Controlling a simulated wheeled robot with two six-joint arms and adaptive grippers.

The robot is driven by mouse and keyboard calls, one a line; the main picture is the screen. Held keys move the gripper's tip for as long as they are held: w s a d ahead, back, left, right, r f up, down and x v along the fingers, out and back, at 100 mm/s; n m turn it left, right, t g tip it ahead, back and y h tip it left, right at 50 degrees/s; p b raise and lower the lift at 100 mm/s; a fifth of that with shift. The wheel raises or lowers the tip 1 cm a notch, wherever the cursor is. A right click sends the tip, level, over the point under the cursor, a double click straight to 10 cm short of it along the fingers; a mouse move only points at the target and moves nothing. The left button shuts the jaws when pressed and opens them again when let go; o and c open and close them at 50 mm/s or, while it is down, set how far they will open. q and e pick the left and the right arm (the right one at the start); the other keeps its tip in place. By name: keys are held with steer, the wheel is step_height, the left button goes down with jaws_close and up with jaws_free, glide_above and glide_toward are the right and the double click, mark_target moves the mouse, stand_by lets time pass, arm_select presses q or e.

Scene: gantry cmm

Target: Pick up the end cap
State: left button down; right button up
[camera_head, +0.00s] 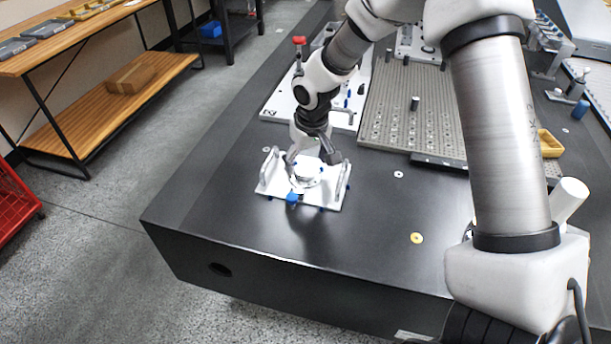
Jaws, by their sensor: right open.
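A round, pale disc-like part, which looks like the end cap (306,174), sits on a small white fixture plate (329,199) with a raised handle at each side and blue knobs. My right gripper (311,162) points down just above and behind the part. Its fingers are spread, one towards each side of the part, and partly cover it. I cannot tell whether the fingers touch it. My left gripper is not in view.
The fixture stands on a dark table (240,215) near its left edge. Behind it are a larger white plate (283,103) and a grey perforated plate (400,115). A yellow ring (416,238) lies to the right. The table front is mostly clear.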

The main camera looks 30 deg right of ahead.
steer(key=shift+w+f, duration=0.25)
steer(key=shift+f, duration=0.75)
steer(key=shift+s+r, duration=0.15)
steer(key=shift+c, duration=0.4)
steer(key=c, duration=1.3)
steer(key=shift+r, duration=0.1)
